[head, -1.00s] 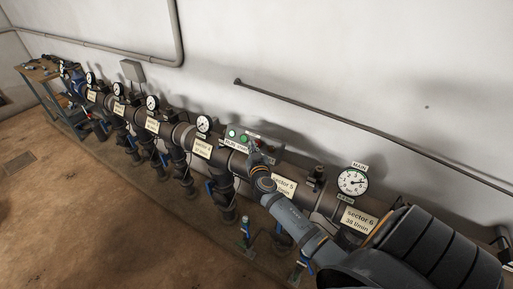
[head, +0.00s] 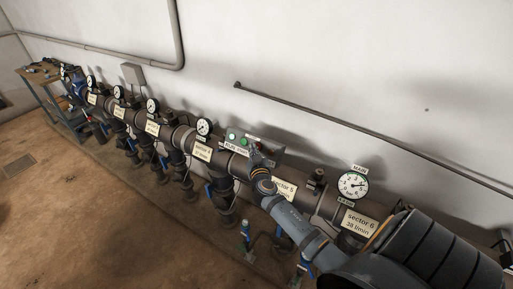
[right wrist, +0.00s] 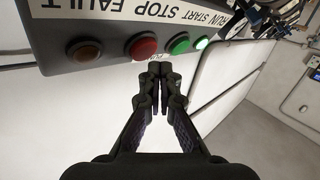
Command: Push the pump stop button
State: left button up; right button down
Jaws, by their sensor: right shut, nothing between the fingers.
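The pump panel (head: 272,153) is a grey box on the pipe row, partly hidden behind my right gripper (head: 257,154). In the right wrist view its labels are upside down. The red stop button (right wrist: 143,47) lies between the dark amber fault lamp (right wrist: 84,50) and the green start button (right wrist: 180,43). A lit run lamp (right wrist: 201,43) is at the far right. My right gripper (right wrist: 160,68) is shut and empty, its tips just below the panel in the picture, between the red and green buttons. I cannot tell whether they touch. My left gripper is out of view.
Thick dark pipes with sector tags run along the white wall. A main gauge (head: 353,186) stands right of the panel, and a smaller gauge (head: 204,127) to its left. A thin rail (head: 330,122) runs along the wall above. The brown floor in front is open.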

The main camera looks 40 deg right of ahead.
dwell(0.5)
jog(key=shift+w+d+f+b, duration=0.2)
jog(key=shift+d+b, duration=0.15)
jog(key=shift+b, duration=0.15)
jog(key=shift+w+d+f+b, duration=0.1)
jog(key=shift+d+f+b, duration=0.2)
jog(key=shift+d+b, duration=0.2)
dwell(0.6)
jog(key=shift+a, duration=0.1)
jog(key=shift+s+a+r, duration=0.35)
jog(key=shift+a+r, duration=0.15)
jog(key=shift+a, duration=0.2)
jog(key=shift+a, duration=0.1)
jog(key=a, duration=0.1)
jog(key=s+a+r+p, duration=0.1)
jog(key=a+r, duration=0.1)
jog(key=a, duration=0.1)
jog(key=shift+s+r+p, duration=0.25)
jog(key=shift+s+p, duration=0.05)
jog(key=shift+p, duration=0.1)
